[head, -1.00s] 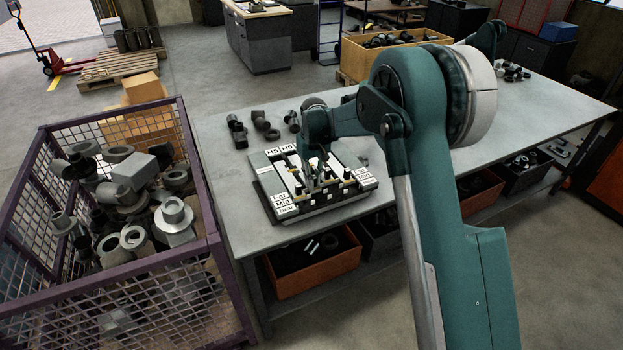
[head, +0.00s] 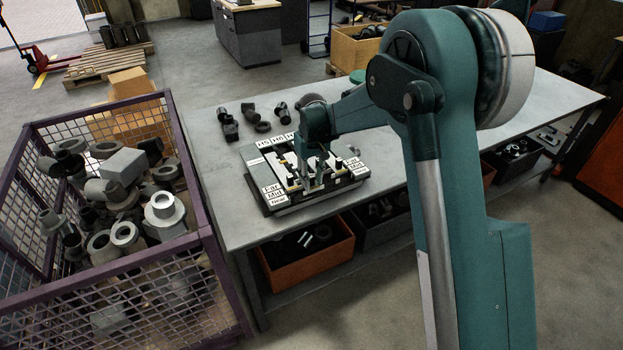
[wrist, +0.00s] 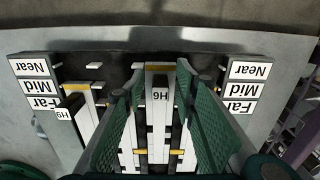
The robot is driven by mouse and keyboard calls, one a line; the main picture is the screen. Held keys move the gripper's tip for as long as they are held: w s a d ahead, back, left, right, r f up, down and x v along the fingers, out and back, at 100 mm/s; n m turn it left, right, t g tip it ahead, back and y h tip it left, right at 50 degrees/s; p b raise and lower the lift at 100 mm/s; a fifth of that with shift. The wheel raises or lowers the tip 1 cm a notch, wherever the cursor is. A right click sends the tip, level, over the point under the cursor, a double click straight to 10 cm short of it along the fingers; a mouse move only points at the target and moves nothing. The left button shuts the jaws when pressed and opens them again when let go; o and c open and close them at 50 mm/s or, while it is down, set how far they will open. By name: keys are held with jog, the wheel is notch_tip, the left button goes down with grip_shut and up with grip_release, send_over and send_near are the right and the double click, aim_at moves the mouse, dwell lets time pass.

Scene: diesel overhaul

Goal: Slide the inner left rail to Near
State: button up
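The rail fixture (head: 270,200) lies on the table, with Far, Mid and Near labels on both sides. In the wrist view, upside down, white rails run from bottom to top. A rail plate marked H6 (wrist: 159,96) stands between the two green fingers of my gripper (wrist: 158,85). The fingers are apart, one on each side of it; whether they touch it I cannot tell. Another labelled plate (wrist: 66,114) is to the left, by the Far label. In the head view my gripper (head: 315,180) points down into the fixture, and its fingers and arm hide some rails.
Several dark pipe fittings (head: 263,127) lie on the table (head: 225,190) behind the fixture. A purple mesh crate (head: 180,130) full of metal parts stands to the left. An orange bin (head: 310,265) is under the table. The tabletop right of my arm is mostly clear.

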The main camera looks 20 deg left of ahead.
jog(key=shift+w+a+f, duration=0.1)
jog(key=shift+a, duration=0.05)
jog(key=shift+r, duration=0.2)
notch_tip(320, 180, up, 12)
jog(key=shift+f, duration=0.15)
dwell(0.6)
dwell(0.4)
